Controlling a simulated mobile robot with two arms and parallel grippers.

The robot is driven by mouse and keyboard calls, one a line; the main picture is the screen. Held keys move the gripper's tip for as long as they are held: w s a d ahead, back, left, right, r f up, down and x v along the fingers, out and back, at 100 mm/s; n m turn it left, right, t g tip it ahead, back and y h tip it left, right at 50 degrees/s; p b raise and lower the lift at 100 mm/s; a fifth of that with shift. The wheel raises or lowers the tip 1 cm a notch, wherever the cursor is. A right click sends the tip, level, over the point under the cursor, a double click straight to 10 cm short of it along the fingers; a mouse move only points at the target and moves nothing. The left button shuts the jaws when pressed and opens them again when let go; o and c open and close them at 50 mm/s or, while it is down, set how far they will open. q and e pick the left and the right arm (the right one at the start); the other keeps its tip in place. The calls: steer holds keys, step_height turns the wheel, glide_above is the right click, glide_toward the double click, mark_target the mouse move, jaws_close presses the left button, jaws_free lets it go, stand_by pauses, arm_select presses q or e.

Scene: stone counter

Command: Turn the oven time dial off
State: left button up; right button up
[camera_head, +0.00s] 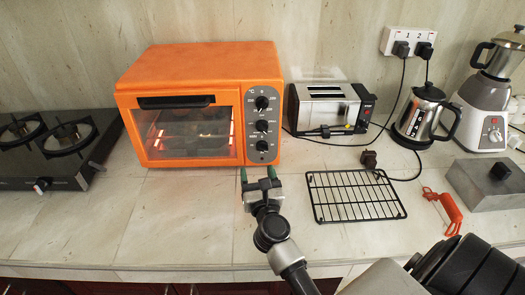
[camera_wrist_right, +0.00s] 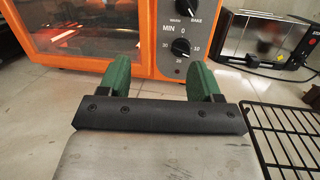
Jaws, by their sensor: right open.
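The orange toaster oven (camera_head: 190,62) stands at the back of the counter with its glass door closed and its heating elements glowing red. Three black dials run down its right panel. The lowest is the time dial (camera_head: 262,146); in the right wrist view this dial (camera_wrist_right: 180,47) sits under the word MIN, ringed by numbers. Its exact setting is too small to read. My right gripper (camera_head: 258,175) is open and empty, in front of and below the time dial. Its green fingers (camera_wrist_right: 157,72) show apart in the wrist view, not touching the dial. My left gripper is out of view.
A toaster (camera_head: 328,108) and a kettle (camera_head: 420,115) stand right of the oven. A black wire rack (camera_head: 353,195) lies right of my right gripper. A gas hob (camera_head: 55,150) is at the left. The counter before the oven door is clear.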

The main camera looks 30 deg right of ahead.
mark_target(263, 150)
steer(key=w+d+m+g, duration=0.1)
steer(key=w+d+m, duration=0.1)
steer(key=w, duration=0.1)
steer(key=w+d+f+m+g+h, duration=0.1)
steer(key=w+d+m, duration=0.1)
steer(key=w+d, duration=0.1)
steer(key=w+d+f+m+p, duration=0.1)
steer(key=w+d, duration=0.2)
steer(key=shift+w+d+f+m+g+h, duration=0.1)
steer(key=shift+w+f+m+g+h, duration=0.1)
steer(key=shift+w+m+g+h, duration=0.2)
steer(key=shift+s, duration=0.1)
steer(key=shift+c, duration=0.4)
steer(key=c, duration=0.8)
